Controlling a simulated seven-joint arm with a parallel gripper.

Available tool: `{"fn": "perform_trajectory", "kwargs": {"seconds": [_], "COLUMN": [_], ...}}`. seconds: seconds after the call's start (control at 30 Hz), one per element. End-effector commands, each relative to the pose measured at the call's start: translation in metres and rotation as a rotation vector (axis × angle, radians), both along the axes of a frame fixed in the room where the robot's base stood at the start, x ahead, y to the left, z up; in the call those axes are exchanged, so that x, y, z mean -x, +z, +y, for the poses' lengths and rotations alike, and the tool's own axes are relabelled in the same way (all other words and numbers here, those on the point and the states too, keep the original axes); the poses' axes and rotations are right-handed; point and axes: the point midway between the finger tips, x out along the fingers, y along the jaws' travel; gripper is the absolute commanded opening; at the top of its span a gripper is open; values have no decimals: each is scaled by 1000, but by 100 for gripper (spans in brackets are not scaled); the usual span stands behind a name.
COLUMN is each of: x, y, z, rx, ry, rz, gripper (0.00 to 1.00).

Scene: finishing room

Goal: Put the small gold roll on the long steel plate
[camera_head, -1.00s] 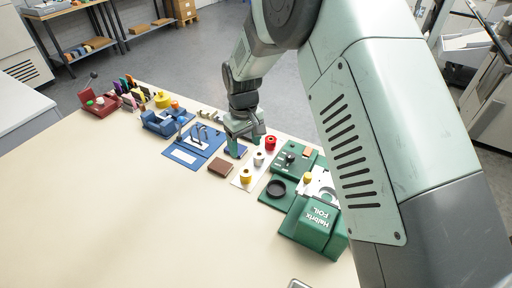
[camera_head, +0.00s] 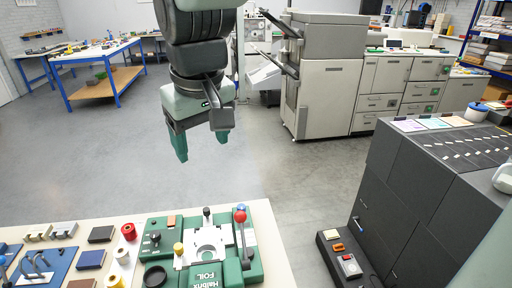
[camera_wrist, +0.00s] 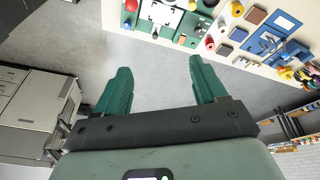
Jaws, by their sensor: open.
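A gold roll (camera_head: 114,281) stands at the bottom edge of the head view, in a row with a pale roll (camera_head: 122,256) and a red roll (camera_head: 128,231). The row stands on a long pale strip (camera_head: 134,250), which may be the steel plate. A smaller gold roll-like piece (camera_head: 178,248) sits on the green foil machine; I cannot tell which gold piece is the task's. My gripper (camera_head: 201,148) is open and empty, high above the floor beyond the bench. The wrist view shows its spread fingers (camera_wrist: 160,66) with nothing between them.
The green foil machine (camera_head: 235,273) has an upright red-knobbed lever (camera_head: 240,216). Blue fixtures and small blocks lie left of the rolls. A dark cabinet (camera_head: 405,190) stands at right. The floor (camera_head: 270,165) under my gripper is clear.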

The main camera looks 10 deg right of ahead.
Motion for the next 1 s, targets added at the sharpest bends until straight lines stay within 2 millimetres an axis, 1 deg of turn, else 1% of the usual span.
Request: {"fn": "perform_trajectory", "kwargs": {"seconds": [0.03, 0.1, 0.2, 0.3, 0.4, 0.5, 0.6, 1.0], "x": [18, 44, 81, 112, 132, 144, 147, 147], "y": [13, 24, 30, 29, 26, 23, 22, 22], "z": [-24, -52, -83, -103, -114, -119, -121, -121], "rx": [-17, -38, -67, -92, -109, -119, -122, -121], "ry": [-64, -144, -253, -339, -398, -429, -440, -438], "rz": [-31, -62, -107, -140, -165, -179, -182, -183], "gripper": [71, 71, 71, 71, 71, 71, 71, 71]}}
